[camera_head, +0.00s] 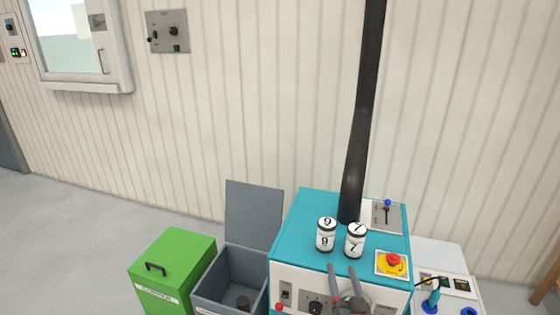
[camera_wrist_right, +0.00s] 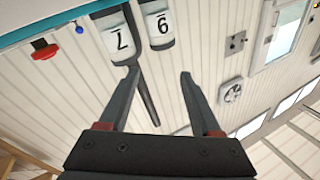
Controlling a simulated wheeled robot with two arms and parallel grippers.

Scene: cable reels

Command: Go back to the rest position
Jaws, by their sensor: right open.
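My right gripper (camera_head: 345,270) is at the front edge of the teal-topped cabinet (camera_head: 318,205), with its fingers pointing toward two white cylinders. In the right wrist view the gripper (camera_wrist_right: 158,75) is open, with nothing between its fingers. The cylinder marked 9 (camera_head: 326,235) and the cylinder marked 7 (camera_head: 356,241) stand upright side by side on the cabinet top, apart from the fingers. They also show in the right wrist view, the 7 (camera_wrist_right: 120,38) and the 9 (camera_wrist_right: 158,22). My left gripper is not in view.
A red emergency button on a yellow plate (camera_head: 392,264) and a blue-knobbed lever (camera_head: 387,210) are on the cabinet top. A black pole (camera_head: 364,110) rises behind the cylinders. An open grey bin (camera_head: 232,275) and a green box (camera_head: 172,268) stand left. Floor further left is clear.

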